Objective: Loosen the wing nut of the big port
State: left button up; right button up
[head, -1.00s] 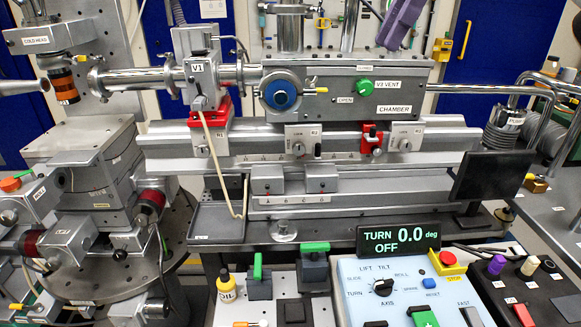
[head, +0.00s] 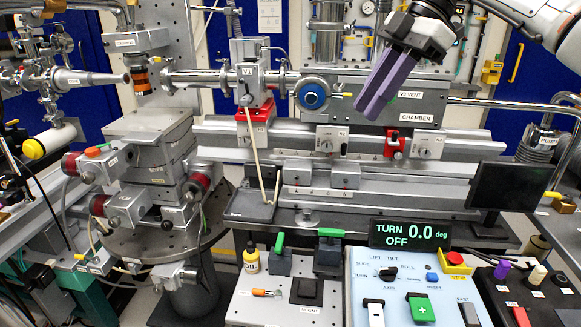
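The chamber (head: 440,88) is a grey block on a rail. On its left front is a round metal flange with a blue centre (head: 312,95), apparently the big port. A small yellow-tipped part (head: 346,95) sticks out at its right edge. I cannot make out a wing nut's shape at this size. My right gripper (head: 367,112), with purple fingers, reaches down from the upper right in front of the chamber, right of the port. It covers part of the chamber front. I see nothing held in it; its finger gap is unclear. My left gripper is not in view.
A beam tube with valve V1 (head: 248,72) lies left of the port. The green V3 vent knob is hidden behind my gripper. A dark monitor (head: 512,195), a TURN display (head: 410,235) and a control panel (head: 395,290) stand in front. Cold head parts (head: 140,40) are at left.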

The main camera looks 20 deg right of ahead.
jog(key=w+a+f+n+y, duration=0.1)
jog(key=a+f+n, duration=0.1)
jog(key=a+f, duration=0.3)
jog(key=w+a+f+n+g+y, duration=0.1)
jog(key=a+f, duration=0.4)
jog(key=a, duration=0.5)
jog(key=shift+w+f+n+y, duration=0.25)
jog(key=shift+f+n+y, duration=0.15)
jog(key=shift+n+y, duration=0.3)
jog(key=shift+a, duration=0.1)
jog(key=shift+c, duration=0.2)
